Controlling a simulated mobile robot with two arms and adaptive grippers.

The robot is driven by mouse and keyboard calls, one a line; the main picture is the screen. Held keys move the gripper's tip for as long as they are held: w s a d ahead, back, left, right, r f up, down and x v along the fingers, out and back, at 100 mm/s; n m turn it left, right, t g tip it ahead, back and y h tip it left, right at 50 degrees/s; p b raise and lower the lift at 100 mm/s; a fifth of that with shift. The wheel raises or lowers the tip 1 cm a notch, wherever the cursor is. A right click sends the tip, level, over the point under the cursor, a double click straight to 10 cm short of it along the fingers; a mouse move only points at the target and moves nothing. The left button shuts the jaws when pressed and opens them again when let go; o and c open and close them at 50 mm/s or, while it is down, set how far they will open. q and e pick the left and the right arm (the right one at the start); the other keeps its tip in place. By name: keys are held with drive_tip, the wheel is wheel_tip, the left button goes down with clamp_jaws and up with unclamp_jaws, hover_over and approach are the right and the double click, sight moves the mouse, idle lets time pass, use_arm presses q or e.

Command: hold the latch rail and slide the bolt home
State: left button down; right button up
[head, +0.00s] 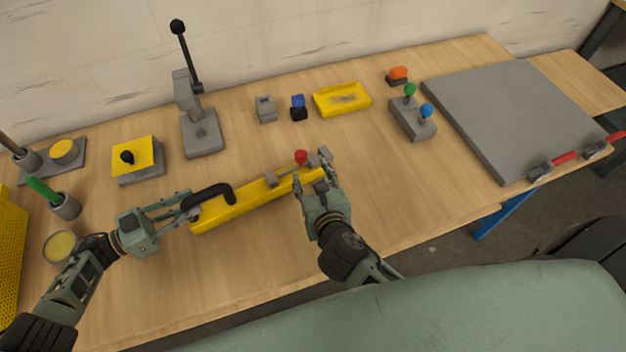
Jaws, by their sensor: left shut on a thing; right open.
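The latch rail is a long yellow bar (235,211) lying at a slant on the wooden bench, with a black arched handle (210,191) on its left part. A grey bolt (285,173) with a red knob (301,157) sits on its right part, and a grey block (325,154) stands at its right end. My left gripper (188,205) is shut on the left end of the black handle. My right gripper (318,179) is open at the right end of the rail, just in front of the red knob. Its fingers partly hide that end, and I cannot tell whether they touch it.
Behind the rail stand a tall lever press (202,132), small switches (298,107), a yellow tray (342,99) and a two-knob lever box (412,120). A grey plate (520,110) covers the right side. Cups (64,205) stand at left. Bench right of the rail is clear.

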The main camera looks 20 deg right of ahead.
drive_tip(key=shift+s+r, duration=0.2)
drive_tip(key=shift+s, duration=0.2)
use_arm(q)
drive_tip(key=c, duration=1.5)
unclamp_jaws()
drive_tip(key=shift+r, duration=0.2)
